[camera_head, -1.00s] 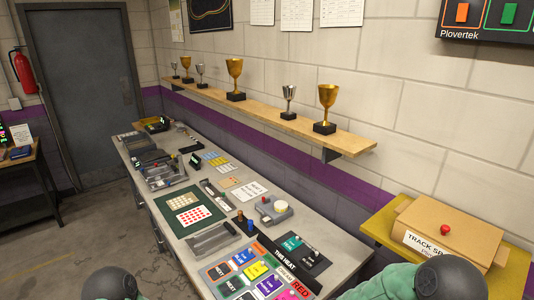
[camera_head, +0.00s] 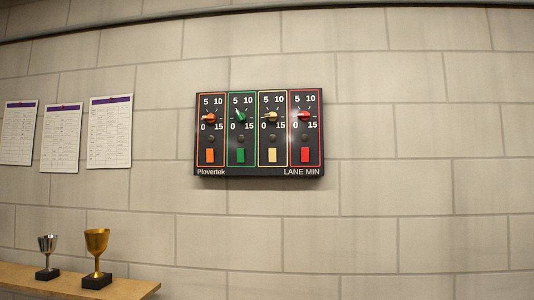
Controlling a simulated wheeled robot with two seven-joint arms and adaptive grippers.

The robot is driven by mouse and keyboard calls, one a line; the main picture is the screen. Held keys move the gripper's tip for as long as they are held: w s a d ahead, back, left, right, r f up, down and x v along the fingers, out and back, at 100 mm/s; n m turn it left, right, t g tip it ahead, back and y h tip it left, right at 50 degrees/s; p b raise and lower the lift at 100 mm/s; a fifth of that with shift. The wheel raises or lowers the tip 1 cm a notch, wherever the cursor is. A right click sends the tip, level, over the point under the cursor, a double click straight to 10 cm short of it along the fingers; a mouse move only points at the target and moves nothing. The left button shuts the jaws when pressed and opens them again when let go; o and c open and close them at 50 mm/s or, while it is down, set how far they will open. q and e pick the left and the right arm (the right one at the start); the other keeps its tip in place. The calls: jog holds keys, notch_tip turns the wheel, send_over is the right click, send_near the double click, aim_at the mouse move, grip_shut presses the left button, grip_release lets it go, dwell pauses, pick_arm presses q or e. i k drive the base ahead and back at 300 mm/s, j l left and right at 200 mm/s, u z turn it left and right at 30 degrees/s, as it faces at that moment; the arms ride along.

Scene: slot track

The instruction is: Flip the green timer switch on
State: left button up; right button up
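A black timer panel (camera_head: 260,180) is mounted on the block wall, marked Plovertek and LANE MIN. It has orange, green, yellow and red sections, each with a dial above and a coloured switch below. The green switch (camera_head: 240,155) is in the second section from the left; whether it is on or off cannot be told at this size. The green dial (camera_head: 240,115) above it is turned differently from the other dials, its pointer up and to the left. Neither of my grippers is in view.
A wooden shelf (camera_head: 130,288) at the lower left carries a silver cup (camera_head: 47,245) and a gold cup (camera_head: 97,243) on black bases. Paper sheets (camera_head: 109,132) hang on the wall at the left. The wall around the panel is clear.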

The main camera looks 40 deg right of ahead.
aim_at(240, 151)
jog(key=z, duration=1.15)
jog(key=l+z, duration=0.15)
jog(key=l, duration=0.15)
jog(key=k, duration=0.05)
